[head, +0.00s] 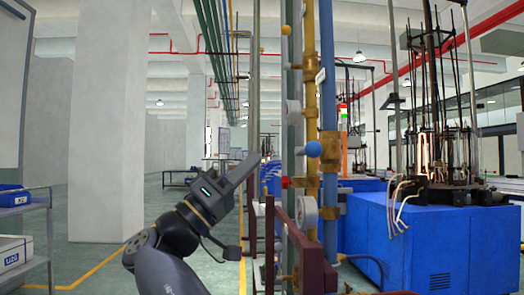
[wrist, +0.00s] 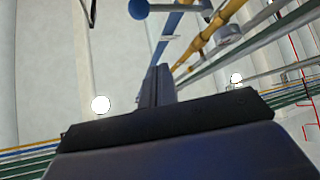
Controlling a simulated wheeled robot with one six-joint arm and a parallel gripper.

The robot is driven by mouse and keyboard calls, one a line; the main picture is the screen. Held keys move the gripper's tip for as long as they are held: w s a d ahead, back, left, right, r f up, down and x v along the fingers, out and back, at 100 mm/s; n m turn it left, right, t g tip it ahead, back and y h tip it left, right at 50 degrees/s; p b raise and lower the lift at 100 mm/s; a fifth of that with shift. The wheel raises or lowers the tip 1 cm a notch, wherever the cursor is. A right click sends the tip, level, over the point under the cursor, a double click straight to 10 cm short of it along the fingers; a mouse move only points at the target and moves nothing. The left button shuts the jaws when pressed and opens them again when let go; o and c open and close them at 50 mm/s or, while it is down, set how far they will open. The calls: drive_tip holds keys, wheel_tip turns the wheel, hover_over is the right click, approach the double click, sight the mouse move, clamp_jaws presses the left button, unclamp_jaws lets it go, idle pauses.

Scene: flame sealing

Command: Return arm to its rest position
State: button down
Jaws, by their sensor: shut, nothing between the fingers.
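My arm rises from the bottom of the head view, and my gripper (head: 250,158) points up and to the right. Its fingers are together with nothing between them. In the head view the fingertips are close to the vertical pipes in the picture; I cannot tell the gap in depth. In the wrist view my gripper (wrist: 160,72) also shows as two dark fingers side by side. A blue ball knob (head: 313,149) on the pipework is to the right of the fingertips, and it also shows in the wrist view (wrist: 138,9).
A yellow pipe (head: 328,100) and a green-grey pipe (head: 295,110) stand right of my gripper. A blue machine (head: 425,240) with a tall rod frame is at the right. A shelf (head: 38,205) with bins is at the far left. A white pillar (head: 108,130) stands behind open floor.

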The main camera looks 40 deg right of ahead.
drive_tip(key=shift+a+f, duration=0.1)
idle(0.3)
drive_tip(key=s+d+r+n+t+y+p, duration=0.1)
drive_tip(key=d+r+n+t+y+p, duration=0.1)
drive_tip(key=d+r+n+t+p, duration=0.3)
drive_tip(key=d+r+n+p, duration=0.2)
drive_tip(key=d+r+p, duration=0.2)
drive_tip(key=r+p, duration=0.2)
drive_tip(key=shift+s+d+r+t+p, duration=0.2)
drive_tip(key=shift+d+r+t+p, duration=0.1)
drive_tip(key=shift+p, duration=1)
drive_tip(key=shift+n, duration=0.3)
drive_tip(key=shift+f, duration=0.3)
